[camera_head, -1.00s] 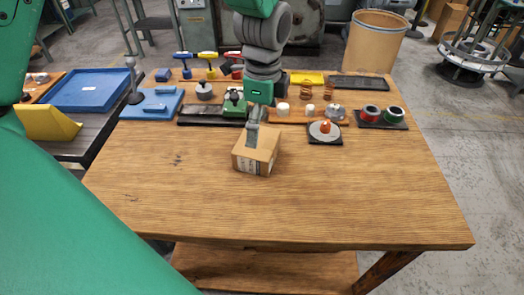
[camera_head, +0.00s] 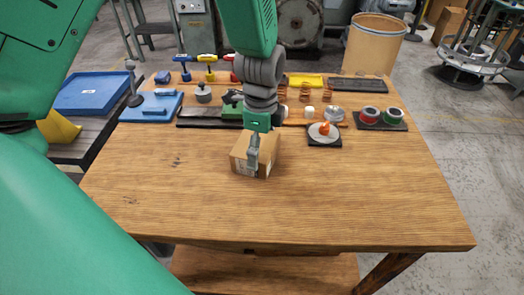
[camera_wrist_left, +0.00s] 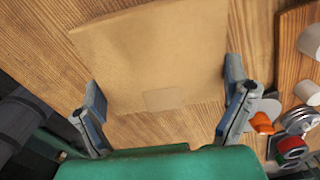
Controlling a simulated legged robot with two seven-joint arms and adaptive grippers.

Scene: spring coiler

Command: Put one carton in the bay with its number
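A brown cardboard carton (camera_head: 266,146) sits on the wooden workbench (camera_head: 330,205), a little behind its middle. It fills the upper part of the left wrist view (camera_wrist_left: 150,50), where a paler patch shows at its near edge; no number can be read. My left gripper (camera_head: 253,160) is low at the carton, one finger showing in front of it. In the left wrist view its two fingers (camera_wrist_left: 164,92) are wide apart, on either side of the carton's near end; I cannot tell whether they touch it. My right gripper is not in view. No numbered bay can be made out.
Behind the carton stand a black plate with an orange-topped part (camera_head: 324,133), red and green spools (camera_head: 381,116), copper springs (camera_head: 305,92) and small hammers (camera_head: 210,68). A blue tray (camera_head: 92,92) lies on a side table. The bench front is clear.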

